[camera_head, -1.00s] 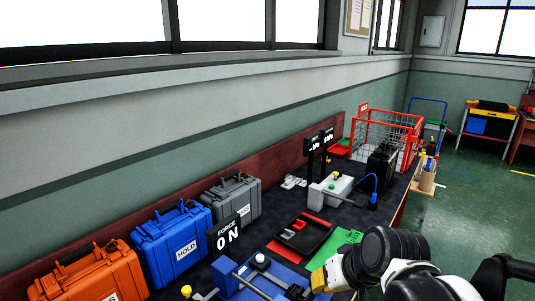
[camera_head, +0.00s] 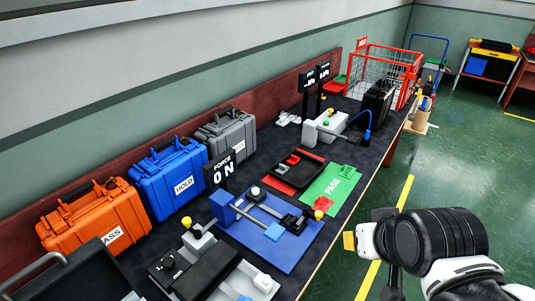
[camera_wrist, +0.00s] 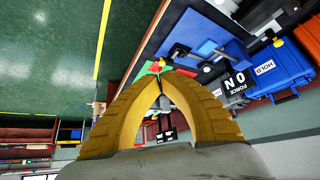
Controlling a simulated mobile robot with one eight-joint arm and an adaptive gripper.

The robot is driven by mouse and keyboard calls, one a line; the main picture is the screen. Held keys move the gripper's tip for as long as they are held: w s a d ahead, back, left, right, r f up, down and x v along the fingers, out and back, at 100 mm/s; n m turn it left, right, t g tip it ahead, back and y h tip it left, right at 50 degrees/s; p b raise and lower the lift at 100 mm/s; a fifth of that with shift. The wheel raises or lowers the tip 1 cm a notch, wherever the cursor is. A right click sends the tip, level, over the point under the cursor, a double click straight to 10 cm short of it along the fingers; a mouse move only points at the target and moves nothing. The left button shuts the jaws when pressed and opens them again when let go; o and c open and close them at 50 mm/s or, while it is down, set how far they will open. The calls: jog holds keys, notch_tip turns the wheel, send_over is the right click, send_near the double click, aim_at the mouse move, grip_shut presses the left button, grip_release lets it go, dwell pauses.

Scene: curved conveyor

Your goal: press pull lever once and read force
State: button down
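The force tester is a blue plate (camera_head: 290,258) on the dark bench, also visible in the wrist view (camera_wrist: 202,28). It carries a blue block (camera_head: 222,207), a white knob (camera_head: 255,191) and a grey bar ending in a light blue grip (camera_head: 274,231), which looks like the pull lever. Behind it, a black display (camera_head: 222,170) reads FORCE 0 N; it also shows in the wrist view (camera_wrist: 236,84). My gripper (camera_head: 349,240) is right of the plate, past the bench edge and apart from the lever. In the wrist view its yellow fingertips (camera_wrist: 159,72) meet, with nothing held.
Orange (camera_head: 92,218), blue (camera_head: 168,178) and grey (camera_head: 226,136) cases line the back. A grey device (camera_head: 208,268) stands front left. A red block with a yellow knob (camera_head: 320,208), green PASS mat (camera_head: 330,188) and black tray (camera_head: 298,168) lie beyond the plate.

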jog(key=n, duration=0.1)
jog(key=n+g+p, duration=0.7)
jog(key=n, duration=2)
send_over(271, 230)
notch_tip(271, 230, down, 5)
jog(key=shift+r, duration=0.1)
notch_tip(271, 230, down, 14)
jog(key=b, duration=0.4)
jog(key=shift+b, duration=0.35)
